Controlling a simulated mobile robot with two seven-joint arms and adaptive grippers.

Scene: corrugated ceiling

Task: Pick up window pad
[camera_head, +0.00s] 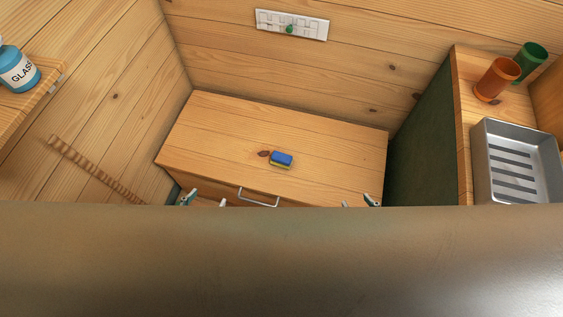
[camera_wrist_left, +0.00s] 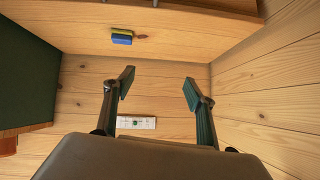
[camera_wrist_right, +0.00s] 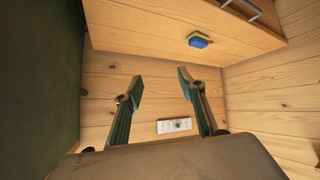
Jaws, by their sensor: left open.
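The window pad (camera_head: 281,159) is a small block, blue on top with a yellow layer below. It lies on the wooden cabinet top (camera_head: 220,130), near the middle. It also shows in the left wrist view (camera_wrist_left: 122,37) and in the right wrist view (camera_wrist_right: 199,40). My left gripper (camera_head: 204,200) is at the cabinet's front left, apart from the pad; its fingers are spread and empty in the left wrist view (camera_wrist_left: 158,85). My right gripper (camera_head: 358,203) is at the front right, also apart from the pad; its fingers are spread and empty in the right wrist view (camera_wrist_right: 160,82).
A drawer handle (camera_head: 258,198) is on the cabinet front. A taller dark green-sided unit on the right holds a metal tray (camera_head: 480,165), an orange cup (camera_head: 497,78) and a green cup (camera_head: 530,58). A blue bottle (camera_head: 17,70) stands at left. The cabinet top around the pad is clear.

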